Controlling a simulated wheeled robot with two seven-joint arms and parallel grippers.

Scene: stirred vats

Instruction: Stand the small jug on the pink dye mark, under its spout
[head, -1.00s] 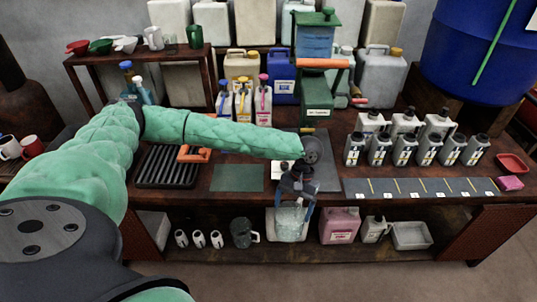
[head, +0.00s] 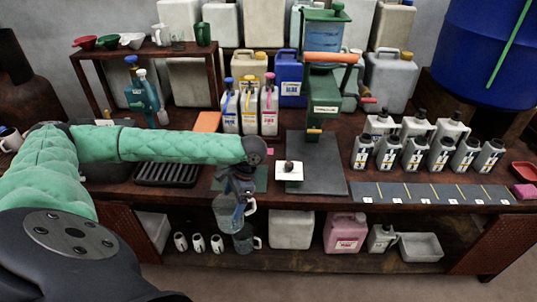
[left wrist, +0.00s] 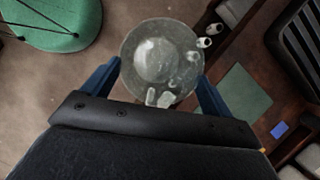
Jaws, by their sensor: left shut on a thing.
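My left gripper (head: 236,194) is shut on a clear glass jug (head: 228,212) and holds it in front of the bench's front edge. In the left wrist view the jug (left wrist: 160,62) is seen from above between the blue fingers. A small pink mark (head: 270,151) lies on the bench in front of the pink-capped dye container (head: 269,110), behind and right of the jug and apart from it. The spout above it is too small to make out. A blue mark (left wrist: 279,130) shows in the left wrist view. My right gripper is out of view.
A green mat (head: 262,181) lies near the bench edge, partly behind my gripper. A white block with a dark knob (head: 289,172) stands beside it, by a dark plate (head: 318,175). Another clear jug (head: 246,241) stands on the lower shelf. A black rack (head: 165,174) is at left.

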